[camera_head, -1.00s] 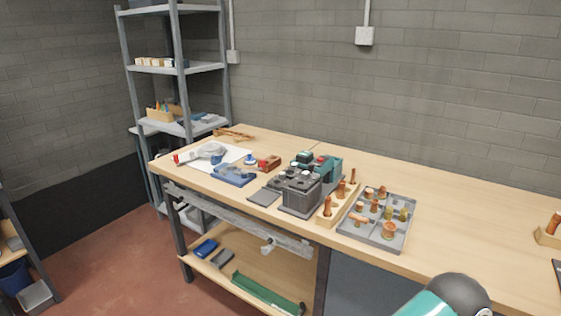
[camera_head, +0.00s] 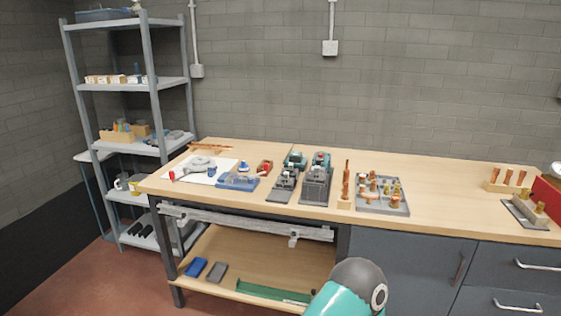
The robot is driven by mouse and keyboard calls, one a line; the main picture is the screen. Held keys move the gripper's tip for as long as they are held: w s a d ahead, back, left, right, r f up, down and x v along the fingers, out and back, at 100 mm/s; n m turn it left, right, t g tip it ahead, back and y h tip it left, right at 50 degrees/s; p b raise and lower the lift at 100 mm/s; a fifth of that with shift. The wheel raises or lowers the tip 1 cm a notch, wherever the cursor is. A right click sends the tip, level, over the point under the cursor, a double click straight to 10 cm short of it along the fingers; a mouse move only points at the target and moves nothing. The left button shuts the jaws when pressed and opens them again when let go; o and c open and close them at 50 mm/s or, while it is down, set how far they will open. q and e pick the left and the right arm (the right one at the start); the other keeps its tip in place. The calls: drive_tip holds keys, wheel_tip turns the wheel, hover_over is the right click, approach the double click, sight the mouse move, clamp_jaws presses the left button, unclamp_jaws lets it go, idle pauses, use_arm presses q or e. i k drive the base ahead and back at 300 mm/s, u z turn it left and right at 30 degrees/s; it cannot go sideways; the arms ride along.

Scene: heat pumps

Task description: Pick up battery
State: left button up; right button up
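A group of dark grey and teal blocks stands on the workbench left of centre. The grey block on the left (camera_head: 284,181) and the grey block on the right (camera_head: 316,182) are in front. Behind them are a teal and black item (camera_head: 295,160) and another teal item with a bit of red (camera_head: 321,160). They look like batteries, chargers or tools, but they are too small to tell which is the battery. Neither gripper is in view. Only a teal and black link of my arm shows at the bottom, in front of the bench and away from the blocks.
The wooden workbench (camera_head: 440,200) has a grey tray of copper fittings (camera_head: 383,196) and a wooden block holding copper parts (camera_head: 345,196) right of the blocks. A blue tool (camera_head: 237,182) lies to the left. A red box (camera_head: 547,195) is at the right edge. Shelving (camera_head: 134,83) stands left.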

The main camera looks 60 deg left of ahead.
sight(296, 156)
drive_tip(key=z, duration=1.15)
drive_tip(key=i, duration=0.15)
drive_tip(key=u, duration=3.45)
drive_tip(key=i, duration=0.85)
drive_tip(key=z, duration=0.3)
drive_tip(key=k, duration=0.65)
drive_tip(key=u, duration=0.3)
drive_tip(key=i, duration=0.8)
drive_tip(key=z, duration=0.1)
